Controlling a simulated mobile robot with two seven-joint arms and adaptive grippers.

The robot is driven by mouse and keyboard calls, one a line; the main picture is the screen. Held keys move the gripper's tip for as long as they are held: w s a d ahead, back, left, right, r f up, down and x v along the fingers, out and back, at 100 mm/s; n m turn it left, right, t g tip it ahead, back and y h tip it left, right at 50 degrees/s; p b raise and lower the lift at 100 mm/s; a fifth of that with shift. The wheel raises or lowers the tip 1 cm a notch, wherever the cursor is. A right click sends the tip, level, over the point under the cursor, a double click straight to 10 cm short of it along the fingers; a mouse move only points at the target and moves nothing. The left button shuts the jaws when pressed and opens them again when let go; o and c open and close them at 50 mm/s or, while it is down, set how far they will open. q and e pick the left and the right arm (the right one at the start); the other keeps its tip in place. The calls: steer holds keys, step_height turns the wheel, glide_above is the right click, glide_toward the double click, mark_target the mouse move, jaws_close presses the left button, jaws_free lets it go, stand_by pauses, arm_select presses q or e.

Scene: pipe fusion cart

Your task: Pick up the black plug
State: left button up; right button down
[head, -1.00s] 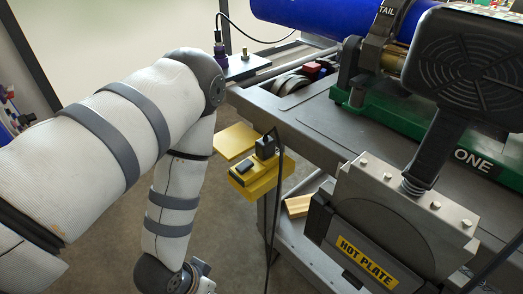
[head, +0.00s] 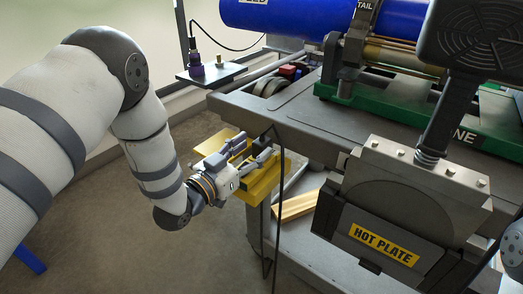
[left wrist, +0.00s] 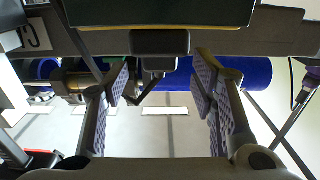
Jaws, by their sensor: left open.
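The yellow box (head: 267,182) hangs at the corner of the cart, and my left gripper (head: 252,152) is at its top with the fingers spread. In the head view the black plug is largely hidden by the gripper; its black cable (head: 281,190) hangs down beside the box. In the left wrist view the black plug (left wrist: 159,64) stands out from the dark, yellow-edged box (left wrist: 160,14). It shows between the two open fingers of my left gripper (left wrist: 164,85), with gaps on both sides. My right gripper is out of view.
The grey cart top (head: 305,118) is just behind and right of the gripper. The hot plate (head: 385,225) stands to the right. A blue pipe (head: 285,18) lies at the back. A small shelf (head: 212,73) sticks out at the back left. Open floor lies left.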

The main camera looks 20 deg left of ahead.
mark_target(256, 146)
arm_select(q)
steer(key=x, duration=0.3)
steer(key=shift+f, duration=0.1)
jaws_close()
